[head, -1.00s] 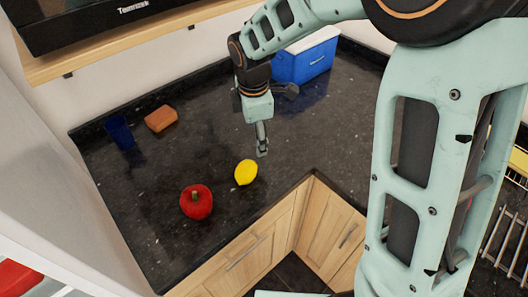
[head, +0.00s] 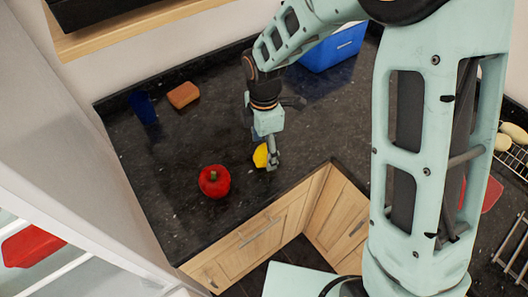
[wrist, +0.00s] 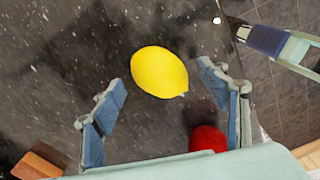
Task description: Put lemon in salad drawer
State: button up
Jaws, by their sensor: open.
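The yellow lemon (head: 260,156) lies on the dark granite counter (head: 190,130), near its front edge. It also shows in the wrist view (wrist: 159,72), ahead of and between the spread fingers. My gripper (head: 271,158) is at the lemon and hides part of it in the head view. In the wrist view my gripper (wrist: 165,105) is open with nothing held between its fingers. No salad drawer can be made out for certain; white shelf-like edges (head: 85,265) show at the lower left.
A red apple-like or pepper-like item (head: 214,181) sits left of the lemon. A brown block (head: 183,95) and a dark blue cup (head: 143,107) stand at the back left. A blue box (head: 335,48) is at the back. A red thing (head: 30,245) lies at the lower left.

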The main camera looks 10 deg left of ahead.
jog(key=shift+f, duration=0.9)
jog(key=shift+c, duration=0.2)
jog(key=c, duration=1.4)
jog(key=shift+r, duration=0.2)
